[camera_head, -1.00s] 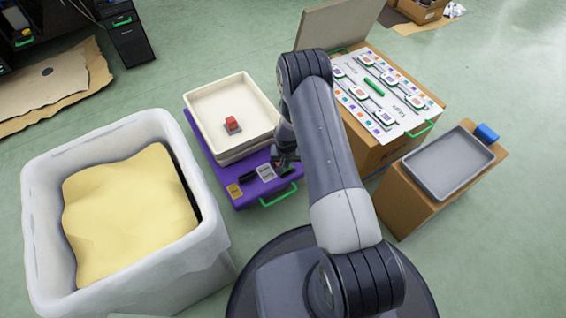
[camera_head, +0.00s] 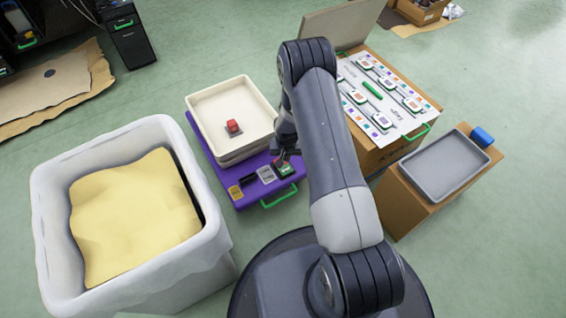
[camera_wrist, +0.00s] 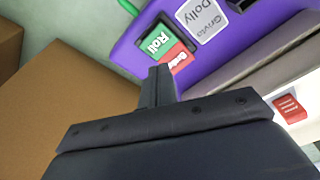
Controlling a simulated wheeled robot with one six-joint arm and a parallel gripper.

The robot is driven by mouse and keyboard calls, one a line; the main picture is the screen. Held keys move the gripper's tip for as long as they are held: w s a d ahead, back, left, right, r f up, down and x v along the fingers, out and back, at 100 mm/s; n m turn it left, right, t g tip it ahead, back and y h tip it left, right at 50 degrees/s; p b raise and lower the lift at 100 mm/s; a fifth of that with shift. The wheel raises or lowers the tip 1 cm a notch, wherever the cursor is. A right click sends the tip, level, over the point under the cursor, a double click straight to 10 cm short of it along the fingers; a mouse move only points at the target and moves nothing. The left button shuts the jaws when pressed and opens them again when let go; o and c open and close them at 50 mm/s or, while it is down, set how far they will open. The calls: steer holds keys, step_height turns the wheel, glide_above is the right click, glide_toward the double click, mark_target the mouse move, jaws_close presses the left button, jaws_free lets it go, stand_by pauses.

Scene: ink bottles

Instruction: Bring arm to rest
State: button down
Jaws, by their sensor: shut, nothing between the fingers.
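My gripper (camera_wrist: 158,88) is shut with nothing between its fingers. In the wrist view its closed fingertips point at the purple stand (camera_wrist: 133,55), close to a green and red label block reading "Roll" (camera_wrist: 157,44). In the head view my arm reaches forward over the middle, and its end is partly hidden behind the forearm, above the right part of the purple stand (camera_head: 240,199). The block with the green top (camera_head: 284,167) shows beside the gripper there.
A cream tray (camera_head: 200,101) with a red-topped item (camera_head: 233,126) stands on the purple stand. A white bin (camera_head: 50,215) with yellow filling is at left. A box with a label board (camera_head: 394,138) and a grey tray (camera_head: 445,170) on a brown box stand at right.

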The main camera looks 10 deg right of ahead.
mark_target(286, 169)
steer(key=shift+r, duration=0.6)
steer(key=shift+f, duration=0.1)
step_height(286, 169, down, 7)
steer(key=b, duration=0.3)
steer(key=shift+r, duration=0.3)
